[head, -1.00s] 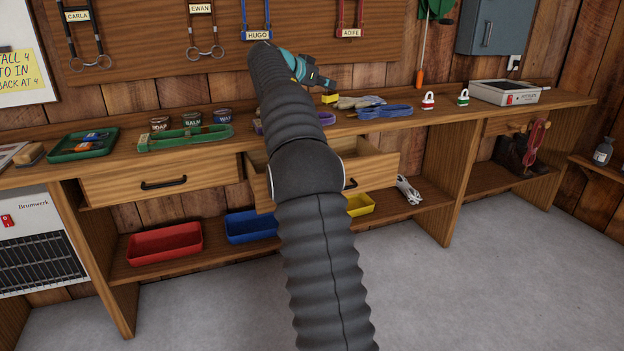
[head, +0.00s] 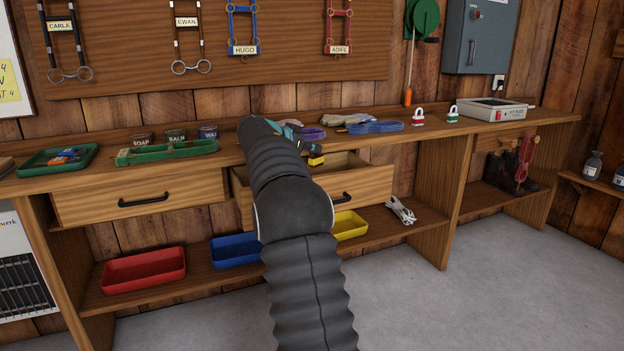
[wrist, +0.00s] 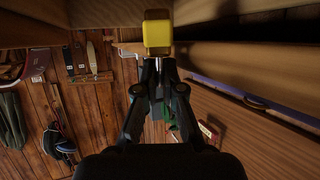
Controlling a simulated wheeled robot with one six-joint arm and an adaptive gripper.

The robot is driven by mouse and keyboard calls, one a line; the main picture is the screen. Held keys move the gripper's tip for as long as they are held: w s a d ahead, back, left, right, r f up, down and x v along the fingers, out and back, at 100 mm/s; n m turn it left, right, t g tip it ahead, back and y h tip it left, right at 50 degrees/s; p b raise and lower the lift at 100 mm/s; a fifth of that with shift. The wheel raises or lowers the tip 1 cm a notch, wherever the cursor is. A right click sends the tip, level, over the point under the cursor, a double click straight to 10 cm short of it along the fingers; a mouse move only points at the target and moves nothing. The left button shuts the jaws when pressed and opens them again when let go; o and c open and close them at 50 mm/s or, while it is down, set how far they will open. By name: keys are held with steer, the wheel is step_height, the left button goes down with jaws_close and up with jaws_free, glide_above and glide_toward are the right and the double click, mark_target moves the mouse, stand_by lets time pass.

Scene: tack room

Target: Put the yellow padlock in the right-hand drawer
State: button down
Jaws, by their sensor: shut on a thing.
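The yellow padlock (head: 316,160) is held in my gripper (head: 308,150), whose fingers are partly hidden behind my arm in the head view. In the wrist view the padlock (wrist: 157,32) sits at the fingertips of my shut gripper (wrist: 158,62). The right-hand drawer (head: 362,190) is pulled open under the counter. My arm hides the drawer's left side, and I cannot tell how high the padlock is above the drawer floor.
The left drawer (head: 140,197) is closed. The counter (head: 225,158) carries a green tray (head: 58,160), tins, a blue strap (head: 375,127), a red-and-white padlock (head: 418,119) and a green-and-white padlock (head: 453,116). Red (head: 145,269), blue and yellow (head: 350,225) bins stand on the lower shelf.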

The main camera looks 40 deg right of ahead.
steer(key=shift+f+b, duration=0.55)
steer(key=shift+f, duration=3.2)
steer(key=shift+f, duration=0.15)
steer(key=c, duration=1.3)
jaws_free()
steer(key=shift+a+r, duration=0.1)
steer(key=shift+r, duration=0.15)
steer(key=v, duration=0.7)
steer(key=shift+a, duration=0.2)
